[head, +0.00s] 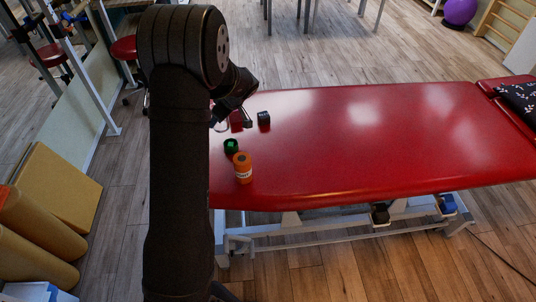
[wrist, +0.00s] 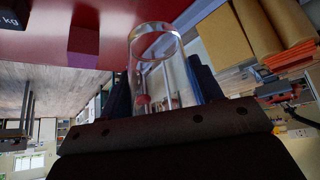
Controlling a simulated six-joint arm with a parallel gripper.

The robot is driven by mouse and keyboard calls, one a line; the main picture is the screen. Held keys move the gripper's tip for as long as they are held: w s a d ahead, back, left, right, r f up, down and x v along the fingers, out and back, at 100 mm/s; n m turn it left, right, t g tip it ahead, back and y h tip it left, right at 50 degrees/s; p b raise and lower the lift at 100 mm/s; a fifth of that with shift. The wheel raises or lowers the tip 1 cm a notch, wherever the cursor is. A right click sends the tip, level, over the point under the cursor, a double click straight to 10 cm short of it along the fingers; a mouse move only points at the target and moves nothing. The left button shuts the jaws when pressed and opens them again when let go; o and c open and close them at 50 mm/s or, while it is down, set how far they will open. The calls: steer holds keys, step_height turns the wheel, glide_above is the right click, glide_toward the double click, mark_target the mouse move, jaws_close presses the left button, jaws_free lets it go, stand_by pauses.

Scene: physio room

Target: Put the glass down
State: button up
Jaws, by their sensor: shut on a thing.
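A clear drinking glass (wrist: 158,75) stands between the fingers of my gripper (wrist: 162,95) in the wrist view, and the gripper is shut on it. The glass's round rim points toward the red treatment table (wrist: 120,15) at the top of that picture. In the head view my gripper (head: 236,118) is over the left end of the red table (head: 370,140), partly hidden behind my arm. Only a faint curved edge of the glass (head: 221,127) shows there. I cannot tell whether the glass touches the table.
A dark red block (head: 236,120) and a black block (head: 263,118) are close to my gripper. A black item with a green top (head: 231,146) and an orange container (head: 243,168) stand nearer the front edge. The table's middle is clear. A patterned black cushion (head: 520,97) lies at right.

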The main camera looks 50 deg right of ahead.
steer(key=s+d+m+h, duration=0.15)
steer(key=s+d, duration=0.25)
steer(key=s, duration=0.9)
steer(key=s+d+m+h, duration=0.15)
steer(key=s+d, duration=0.25)
steer(key=s, duration=0.9)
steer(key=shift+m+y, duration=0.4)
steer(key=w+f, duration=0.2)
steer(key=w, duration=0.1)
steer(key=w+f, duration=0.3)
steer(key=w, duration=0.1)
steer(key=w+f, duration=0.2)
steer(key=w, duration=0.2)
steer(key=shift+w+d+f, duration=0.1)
steer(key=shift+d+f, duration=0.15)
steer(key=shift+w+f, duration=0.15)
steer(key=shift+f, duration=1.9)
steer(key=shift+f, duration=0.15)
steer(key=o, duration=1.1)
steer(key=shift+o, duration=0.2)
